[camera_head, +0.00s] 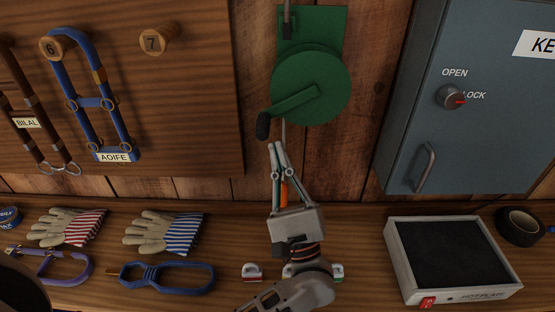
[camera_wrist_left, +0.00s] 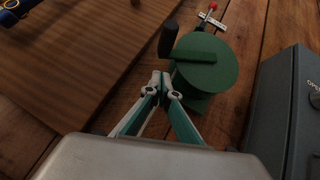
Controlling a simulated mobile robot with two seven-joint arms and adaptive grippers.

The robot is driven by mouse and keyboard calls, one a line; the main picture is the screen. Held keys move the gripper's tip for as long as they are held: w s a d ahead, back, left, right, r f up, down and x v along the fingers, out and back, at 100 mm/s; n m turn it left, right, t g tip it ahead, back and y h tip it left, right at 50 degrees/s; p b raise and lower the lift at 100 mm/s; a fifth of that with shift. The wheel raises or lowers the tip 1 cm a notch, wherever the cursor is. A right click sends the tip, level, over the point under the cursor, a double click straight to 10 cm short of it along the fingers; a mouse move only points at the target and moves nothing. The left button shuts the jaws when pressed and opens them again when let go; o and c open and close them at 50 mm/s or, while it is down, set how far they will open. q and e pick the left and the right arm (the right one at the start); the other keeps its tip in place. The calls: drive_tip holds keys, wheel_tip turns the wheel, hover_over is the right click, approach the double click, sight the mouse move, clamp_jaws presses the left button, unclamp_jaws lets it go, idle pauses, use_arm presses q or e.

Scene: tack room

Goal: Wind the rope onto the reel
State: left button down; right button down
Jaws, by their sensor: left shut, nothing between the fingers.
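The green reel (camera_head: 325,93) is mounted on the plank wall, with a crank arm ending in a black handle (camera_head: 263,126) at its lower left. In the left wrist view the tips (camera_wrist_left: 161,80) appear beside the reel (camera_wrist_left: 207,65), below the handle (camera_wrist_left: 168,38). My right gripper is not in view.
A wooden peg board (camera_head: 200,100) with tack hangs left of the reel. A blue-grey key cabinet (camera_head: 410,110) stands close on its right.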

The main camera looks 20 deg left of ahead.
use_arm(q)
drive_tip(key=r, duration=0.1)
drive_tip(key=r+p, duration=0.1)
drive_tip(key=s+r+p, duration=0.1)
drive_tip(key=shift+s+a, duration=0.1)
drive_tip(key=shift+a, duration=0.3)
idle(0.3)
